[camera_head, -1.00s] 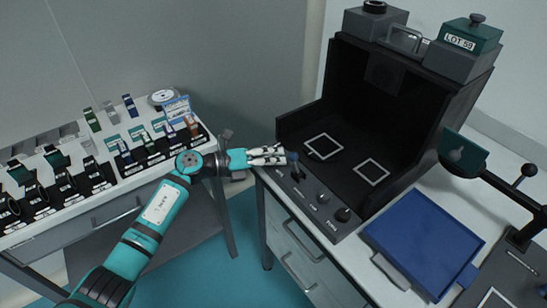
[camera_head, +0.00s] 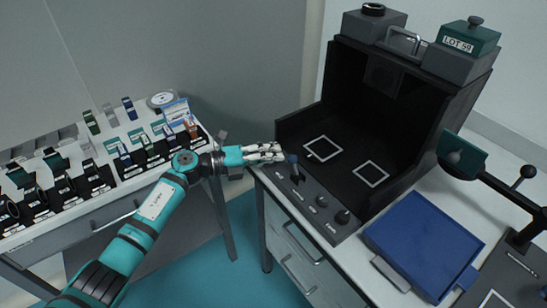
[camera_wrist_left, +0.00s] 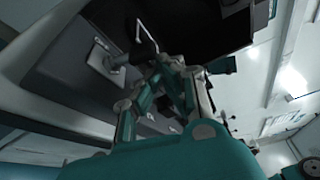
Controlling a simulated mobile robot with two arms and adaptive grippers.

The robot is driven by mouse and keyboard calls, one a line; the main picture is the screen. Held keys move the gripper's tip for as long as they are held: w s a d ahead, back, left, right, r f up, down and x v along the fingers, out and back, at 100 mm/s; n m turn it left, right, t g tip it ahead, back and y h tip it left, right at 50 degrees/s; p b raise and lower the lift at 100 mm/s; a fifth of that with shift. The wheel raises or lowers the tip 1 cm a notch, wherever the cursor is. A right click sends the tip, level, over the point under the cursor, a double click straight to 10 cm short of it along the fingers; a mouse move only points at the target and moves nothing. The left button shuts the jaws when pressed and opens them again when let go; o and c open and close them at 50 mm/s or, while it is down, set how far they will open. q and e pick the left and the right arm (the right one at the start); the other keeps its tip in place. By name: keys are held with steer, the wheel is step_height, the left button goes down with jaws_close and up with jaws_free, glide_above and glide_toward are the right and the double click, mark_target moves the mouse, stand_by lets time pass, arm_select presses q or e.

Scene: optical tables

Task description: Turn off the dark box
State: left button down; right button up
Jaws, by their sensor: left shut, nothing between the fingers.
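The dark box (camera_head: 350,95) is a black, open-fronted housing on the white-topped table at the right. My right gripper is not in view.
A blue tray-like panel (camera_head: 425,245) lies right of the dark box. A dark stand with a ball-ended arm (camera_head: 505,185) is at the far right. The left table (camera_head: 60,225) holds several small holders and sample items. A gap of teal floor separates the tables.

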arm_select(q)
steer(key=shift+w+a+n+h, duration=0.15)
steer(key=shift+n+h, duration=0.15)
steer(key=shift+n, duration=0.6)
steer(key=n, duration=0.2)
steer(key=n+h, duration=0.1)
steer(key=shift+w+a+r, duration=0.25)
steer(key=shift+w+r, duration=0.15)
steer(key=shift+a, duration=0.1)
steer(key=v, duration=1.1)
steer(key=shift+s+a, duration=0.25)
steer(key=shift+a, duration=0.1)
steer(key=shift+f, duration=0.1)
